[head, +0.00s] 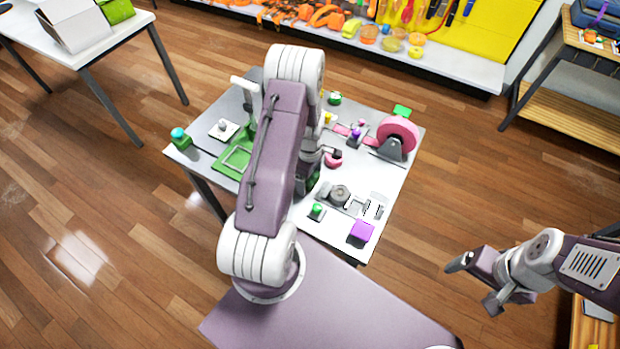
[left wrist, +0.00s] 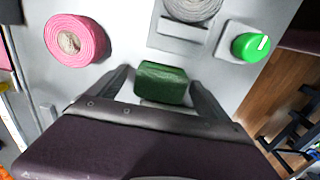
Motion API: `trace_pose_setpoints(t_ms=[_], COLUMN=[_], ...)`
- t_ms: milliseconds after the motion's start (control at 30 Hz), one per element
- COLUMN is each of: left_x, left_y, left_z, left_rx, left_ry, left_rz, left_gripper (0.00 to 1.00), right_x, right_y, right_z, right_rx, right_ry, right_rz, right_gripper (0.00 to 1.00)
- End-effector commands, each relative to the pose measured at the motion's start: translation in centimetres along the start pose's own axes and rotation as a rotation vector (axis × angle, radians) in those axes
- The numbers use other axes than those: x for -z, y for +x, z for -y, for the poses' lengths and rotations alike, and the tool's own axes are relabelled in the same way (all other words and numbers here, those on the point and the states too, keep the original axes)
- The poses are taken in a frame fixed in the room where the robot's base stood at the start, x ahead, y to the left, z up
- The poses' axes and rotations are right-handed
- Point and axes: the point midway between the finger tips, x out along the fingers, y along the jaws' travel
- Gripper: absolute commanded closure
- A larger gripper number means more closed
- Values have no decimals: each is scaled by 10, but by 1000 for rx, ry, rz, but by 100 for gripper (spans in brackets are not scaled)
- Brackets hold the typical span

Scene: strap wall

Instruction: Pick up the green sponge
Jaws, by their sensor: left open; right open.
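The green sponge (left wrist: 161,82) is a dark green block on the light table top (left wrist: 120,18). In the left wrist view it lies between the two spread fingers of my left gripper (left wrist: 160,88), with a narrow gap showing on its left. Whether a finger touches it on the right I cannot tell. In the head view my left gripper (head: 310,172) points down over the table and my arm hides much of it; a bit of dark green shows beside it. My right gripper (head: 474,284) is open and empty, off the table's right side over the floor.
A pink roll (left wrist: 75,40) lies near the sponge, and a green knob (left wrist: 250,46) sits on the other side. A larger pink wheel (head: 398,136) stands at the table's back right. A purple block (head: 361,231) lies near the front right.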

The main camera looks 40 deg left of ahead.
Motion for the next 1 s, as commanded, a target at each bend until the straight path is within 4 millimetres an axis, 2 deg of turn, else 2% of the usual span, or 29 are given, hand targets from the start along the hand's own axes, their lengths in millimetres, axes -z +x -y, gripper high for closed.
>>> trace_pose_setpoints(t_ms=[100,133,333,367,767,867,1000], left_x=[0,0,0,0,0,0,-4], left_y=[0,0,0,0,-6,-18,-45], left_z=[0,0,0,0,0,-1,3], left_rx=[0,0,1,1,0,-3,-2], left_ry=[0,0,0,0,0,0,2], left_rz=[0,0,0,0,0,-1,-1], left_gripper=[11,16,72,75,75,75,75], right_x=[0,0,0,0,0,0,-1], right_y=[0,0,0,0,2,5,10], right_z=[0,0,0,0,0,0,0], right_rx=[0,0,0,0,0,0,0], right_ry=[0,0,0,0,0,0,0], right_rz=[0,0,0,0,0,0,0], right_gripper=[16,16,16,16,16,16,16])
